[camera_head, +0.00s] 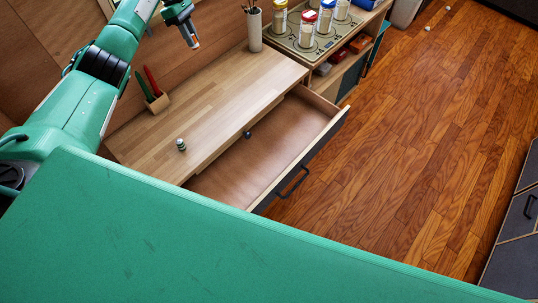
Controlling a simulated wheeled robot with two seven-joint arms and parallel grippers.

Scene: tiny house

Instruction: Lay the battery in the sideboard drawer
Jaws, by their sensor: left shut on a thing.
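My left gripper (190,36) is at the top of the view, pointing down, above and behind the sideboard top (225,90) in the picture. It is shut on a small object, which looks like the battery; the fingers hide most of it. The sideboard drawer (265,160) is pulled open toward the lower right. Its brown floor looks empty where it shows, and its dark front has a black handle. The drawer is apart from the gripper, below and to the right. My right gripper is not in view.
On the sideboard top stand a small banded item (181,145), a small dark item (247,134) near the edge, a wooden holder (157,101) with red and green pieces, and a cup (254,30). Several jars stand on a shelf unit behind.

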